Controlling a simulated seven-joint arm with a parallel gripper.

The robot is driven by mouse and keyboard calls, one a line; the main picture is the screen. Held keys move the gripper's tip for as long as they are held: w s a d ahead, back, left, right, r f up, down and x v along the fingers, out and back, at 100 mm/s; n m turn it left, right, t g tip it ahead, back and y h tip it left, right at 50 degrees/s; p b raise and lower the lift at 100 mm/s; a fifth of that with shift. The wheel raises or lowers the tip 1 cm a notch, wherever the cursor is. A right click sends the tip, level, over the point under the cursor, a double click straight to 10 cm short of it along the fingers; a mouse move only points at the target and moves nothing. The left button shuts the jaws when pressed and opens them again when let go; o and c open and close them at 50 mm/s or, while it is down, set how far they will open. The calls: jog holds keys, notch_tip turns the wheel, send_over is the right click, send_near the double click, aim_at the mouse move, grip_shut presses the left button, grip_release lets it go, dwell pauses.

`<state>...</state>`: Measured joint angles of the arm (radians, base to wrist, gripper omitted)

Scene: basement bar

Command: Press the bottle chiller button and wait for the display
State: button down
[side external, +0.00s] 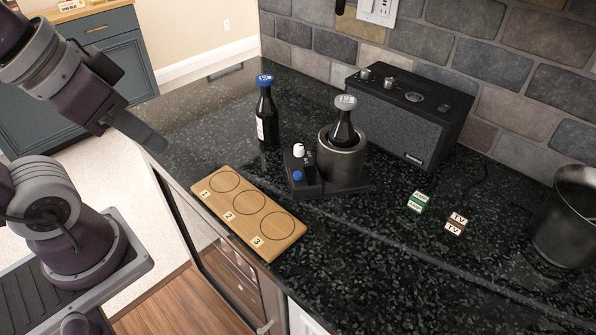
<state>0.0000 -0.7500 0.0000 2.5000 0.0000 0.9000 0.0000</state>
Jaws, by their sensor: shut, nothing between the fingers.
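The bottle chiller (343,166) stands on the dark speckled counter, a round metal cup on a black base. A dark bottle with a grey cap (344,121) stands in its cup. At the left of the base is a small control box (302,178) with a white knob (299,150) and a blue button (298,175). No lit display can be made out on it. My gripper (160,146) is at the left, shut and empty, over the counter's left edge and well apart from the chiller.
A dark bottle with a blue cap (266,112) stands behind the control box. A wooden board (240,207) with three numbered circles lies in front. A black speaker (410,115), green block (418,201), brown block (455,224) and metal bucket (568,222) are to the right.

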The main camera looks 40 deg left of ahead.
jog(key=w+a+m+y, duration=0.25)
jog(key=w+m, duration=0.25)
jog(key=m, duration=0.4)
jog(key=m+t+h, duration=0.2)
jog(key=m+t, duration=0.2)
jog(key=m, duration=3.1)
send_over(298, 175)
notch_tip(298, 175, down, 6)
jog(key=shift+s+f, duration=0.25)
jog(key=shift+s, duration=0.15)
jog(key=shift+a+f+y, duration=0.1)
jog(key=shift+y, duration=0.15)
jog(key=shift+f, duration=4.3)
jog(key=shift+f, duration=0.1)
jog(key=shift+f, duration=0.3)
